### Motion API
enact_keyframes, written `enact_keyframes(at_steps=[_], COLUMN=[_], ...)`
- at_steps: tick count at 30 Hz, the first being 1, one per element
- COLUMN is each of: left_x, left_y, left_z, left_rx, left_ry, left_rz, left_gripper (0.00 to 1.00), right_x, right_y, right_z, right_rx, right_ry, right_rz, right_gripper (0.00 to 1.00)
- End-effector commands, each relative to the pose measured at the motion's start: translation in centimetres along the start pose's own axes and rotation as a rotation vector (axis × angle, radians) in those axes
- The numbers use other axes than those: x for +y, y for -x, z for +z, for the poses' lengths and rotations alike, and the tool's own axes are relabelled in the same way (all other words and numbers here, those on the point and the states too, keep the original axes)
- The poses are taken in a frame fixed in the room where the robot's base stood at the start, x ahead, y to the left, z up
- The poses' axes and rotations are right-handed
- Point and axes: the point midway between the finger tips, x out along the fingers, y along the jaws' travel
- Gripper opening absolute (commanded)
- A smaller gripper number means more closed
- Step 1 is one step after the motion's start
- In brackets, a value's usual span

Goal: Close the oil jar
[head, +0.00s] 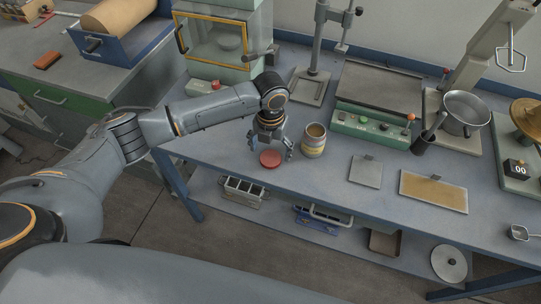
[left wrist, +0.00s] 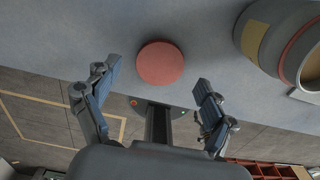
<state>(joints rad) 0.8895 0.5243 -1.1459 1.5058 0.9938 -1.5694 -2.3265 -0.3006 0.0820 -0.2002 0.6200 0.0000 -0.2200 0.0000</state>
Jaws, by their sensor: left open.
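The oil jar (head: 313,140) stands upright on the bench, a tan and grey banded pot with its top uncovered. It also shows at the upper right of the left wrist view (left wrist: 262,38), partly cut off by the frame. A round red lid (head: 270,158) lies flat on the bench to the left of the jar, near the front edge. It shows in the left wrist view (left wrist: 160,64) beyond the fingertips. My left gripper (head: 270,150) is open and empty above the lid, with one finger to either side. My right gripper is not in view.
A small grey plate (head: 366,171) and a tan tray (head: 433,191) lie to the right. A metal pot (head: 466,110) stands farther right. A lower shelf runs beneath.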

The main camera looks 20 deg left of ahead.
Motion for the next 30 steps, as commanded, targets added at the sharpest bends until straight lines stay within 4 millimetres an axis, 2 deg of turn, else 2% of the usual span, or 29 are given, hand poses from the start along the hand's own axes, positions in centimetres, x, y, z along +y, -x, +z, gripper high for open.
enact_keyframes(at_steps=[3, 6, 16, 18, 23, 30], left_x=[0.0, 0.0, 0.0, 0.0, 0.0, 0.0], left_y=[-1.5, -2.1, -2.1, -2.1, -2.1, -2.1], left_z=[-0.1, 0.0, 0.0, 0.0, 0.0, 0.0], left_rx=[0.001, -0.001, -0.002, -0.002, -0.002, -0.002], left_ry=[0.0, 0.0, -0.001, -0.001, -0.001, -0.001], left_rz=[0.001, 0.0, 0.0, 0.0, 0.001, 0.001], left_gripper=[0.84, 0.84, 0.84, 0.71, 0.48, 0.48], right_x=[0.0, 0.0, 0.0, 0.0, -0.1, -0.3], right_y=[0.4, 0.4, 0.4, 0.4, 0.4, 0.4], right_z=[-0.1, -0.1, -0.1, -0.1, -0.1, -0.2], right_rx=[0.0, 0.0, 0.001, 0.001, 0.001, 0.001], right_ry=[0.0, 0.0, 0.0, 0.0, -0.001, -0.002], right_rz=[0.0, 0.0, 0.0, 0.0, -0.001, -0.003], right_gripper=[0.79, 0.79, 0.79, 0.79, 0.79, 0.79])
